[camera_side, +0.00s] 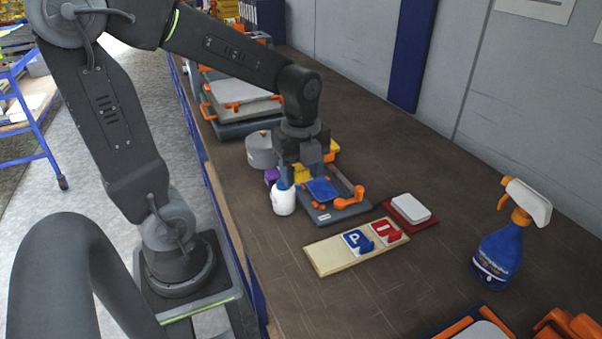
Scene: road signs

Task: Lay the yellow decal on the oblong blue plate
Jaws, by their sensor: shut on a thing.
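My gripper (304,178) points down over the grey fixture and is shut on the yellow decal (302,174), which shows between its fingers. The decal is partly hidden by the fingers. An oblong blue plate (322,190) lies on the grey fixture (345,211), just in front of and to the right of the gripper. I cannot tell whether the decal touches the plate. Small orange pegs and an orange handle (350,196) sit around the plate.
A white bottle (283,199) stands close to the left of the gripper, with a grey round container (260,150) behind. A board with blue and red signs (335,258), a red-and-white pad (410,209) and a blue spray bottle (498,252) stand to the right. The front middle of the bench is clear.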

